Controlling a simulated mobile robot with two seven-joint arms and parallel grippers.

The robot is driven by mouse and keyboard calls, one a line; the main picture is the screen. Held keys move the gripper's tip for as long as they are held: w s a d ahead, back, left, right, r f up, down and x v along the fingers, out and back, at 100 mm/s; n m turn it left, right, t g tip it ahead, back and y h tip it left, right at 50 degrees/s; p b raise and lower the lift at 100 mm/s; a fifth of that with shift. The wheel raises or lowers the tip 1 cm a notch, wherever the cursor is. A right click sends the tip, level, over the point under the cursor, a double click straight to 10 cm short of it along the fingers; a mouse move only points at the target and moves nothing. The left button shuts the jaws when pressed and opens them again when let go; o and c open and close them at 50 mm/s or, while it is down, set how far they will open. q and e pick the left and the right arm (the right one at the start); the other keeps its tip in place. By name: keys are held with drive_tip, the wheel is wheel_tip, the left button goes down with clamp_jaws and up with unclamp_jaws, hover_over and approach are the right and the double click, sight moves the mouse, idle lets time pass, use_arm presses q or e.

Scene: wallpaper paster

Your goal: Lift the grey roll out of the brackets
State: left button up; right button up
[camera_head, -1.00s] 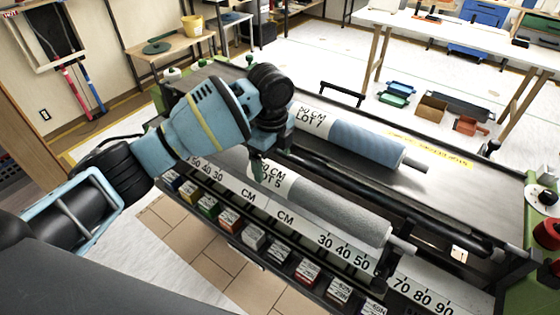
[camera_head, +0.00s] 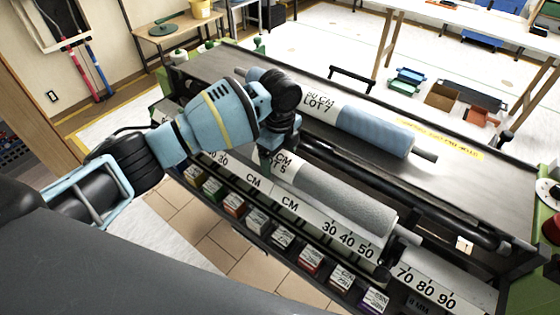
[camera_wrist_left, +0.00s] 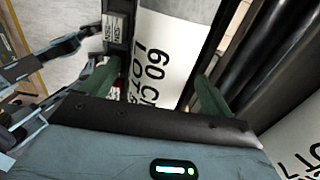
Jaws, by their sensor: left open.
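The grey roll (camera_head: 345,195) lies along the front of the machine, its white label end partly hidden behind my left gripper. A bare shaft (camera_head: 408,235) sticks out of its right end. My left gripper (camera_head: 270,160) is over the label end, pointing down. In the left wrist view its two green fingers (camera_wrist_left: 158,88) are apart, with the label of the grey roll (camera_wrist_left: 168,50), reading 60 CM LOT, between them. I cannot tell whether they touch it. The brackets cannot be made out clearly. My right gripper is not in view.
A blue roll (camera_head: 375,132) labelled LOT 7 lies behind, on the machine's metal top (camera_head: 440,150). Dark bars run between the rolls. A white ruler strip (camera_head: 345,240) and several small boxes (camera_head: 310,260) line the front edge. A dark handle (camera_head: 350,78) stands at the back.

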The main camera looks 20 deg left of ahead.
use_arm(q)
drive_tip(key=shift+f, duration=0.9)
clamp_jaws()
drive_tip(key=shift+r, duration=0.25)
